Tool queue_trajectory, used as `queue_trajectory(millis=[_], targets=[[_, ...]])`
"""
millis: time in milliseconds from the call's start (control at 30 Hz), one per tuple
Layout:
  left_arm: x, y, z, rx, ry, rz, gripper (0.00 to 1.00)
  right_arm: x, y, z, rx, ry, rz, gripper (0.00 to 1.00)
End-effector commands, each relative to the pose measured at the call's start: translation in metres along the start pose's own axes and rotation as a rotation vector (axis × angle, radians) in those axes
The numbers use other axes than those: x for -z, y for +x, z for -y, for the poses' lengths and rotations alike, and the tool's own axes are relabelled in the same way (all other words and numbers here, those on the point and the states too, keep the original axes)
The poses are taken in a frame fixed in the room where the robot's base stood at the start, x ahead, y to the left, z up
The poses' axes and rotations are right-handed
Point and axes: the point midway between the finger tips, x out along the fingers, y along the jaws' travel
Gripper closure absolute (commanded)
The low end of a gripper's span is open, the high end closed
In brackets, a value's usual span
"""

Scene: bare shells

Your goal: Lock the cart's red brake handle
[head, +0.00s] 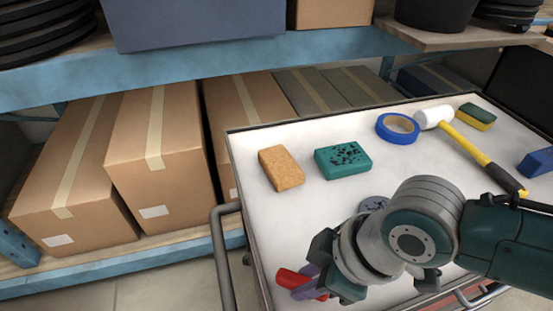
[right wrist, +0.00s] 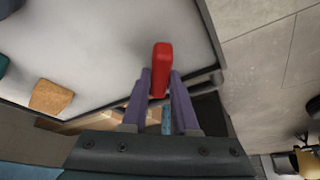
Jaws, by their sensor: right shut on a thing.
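The red brake handle (head: 287,277) shows at the near left part of the cart (head: 238,170), partly hidden by my right gripper (head: 312,282). In the right wrist view the red handle (right wrist: 161,58) stands out between the two purple fingers of the right gripper (right wrist: 160,78), which are shut on it. The handle's lower end and its mount are hidden behind the fingers. My left gripper is not in view.
On the cart top lie a tan sponge (head: 281,168), a green speckled block (head: 342,160), blue tape (head: 397,128) and a yellow-handled mallet (head: 470,147). A grey rail (head: 220,258) runs along the cart's left side. Shelves with cardboard boxes (head: 160,150) stand behind.

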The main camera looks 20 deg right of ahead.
Motion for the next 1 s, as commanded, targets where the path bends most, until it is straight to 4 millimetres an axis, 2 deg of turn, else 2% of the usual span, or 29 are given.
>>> queue_trajectory(millis=[33,400,700,1000], targets=[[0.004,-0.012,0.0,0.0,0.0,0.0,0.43,0.003,-0.006,0.002,-0.013,0.043,0.0,1.0],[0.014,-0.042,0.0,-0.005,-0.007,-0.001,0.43,0.004,-0.003,0.005,-0.147,0.369,-0.002,1.0],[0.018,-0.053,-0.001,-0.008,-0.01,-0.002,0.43,0.004,-0.001,0.006,-0.246,0.611,-0.002,1.0],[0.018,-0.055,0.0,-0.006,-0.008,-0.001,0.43,0.004,0.001,0.005,-0.317,0.774,-0.003,1.0]])
